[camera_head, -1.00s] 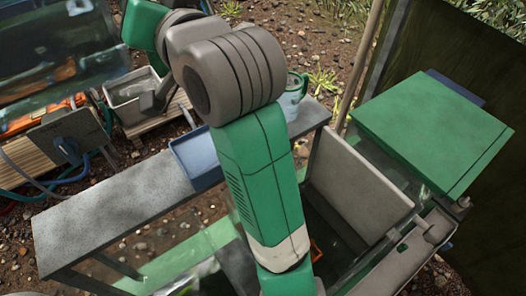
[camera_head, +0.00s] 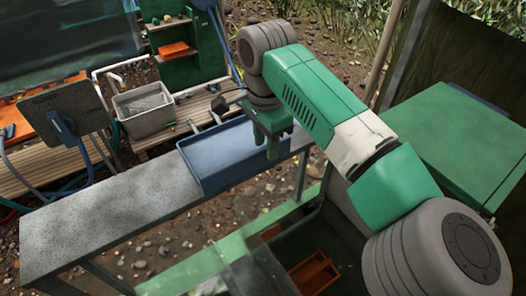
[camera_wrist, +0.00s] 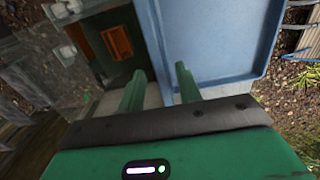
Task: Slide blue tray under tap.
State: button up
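The blue tray (camera_head: 222,158) is a shallow rectangle on the speckled grey bench top, near its far right end. It also fills the upper middle of the wrist view (camera_wrist: 215,40). My gripper (camera_head: 272,143) points down at the tray's right end. In the wrist view its two green fingers (camera_wrist: 160,80) stand apart, with the tray's edge between them. I see gaps beside the edge, so the gripper looks open. I cannot clearly make out a tap; grey pipe fittings (camera_head: 212,112) show just behind the tray.
The grey bench top (camera_head: 110,222) is clear left of the tray. A grey tub (camera_head: 145,112) stands on wooden slats behind it. A square dark panel (camera_head: 66,112) stands at left. A green box lid (camera_head: 460,140) is at right. An orange part (camera_head: 313,275) lies below, in front.

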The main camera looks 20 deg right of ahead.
jog(key=shift+f, duration=1.8)
jog(key=shift+a, duration=0.1)
grip_shut()
jog(key=shift+r, duration=0.1)
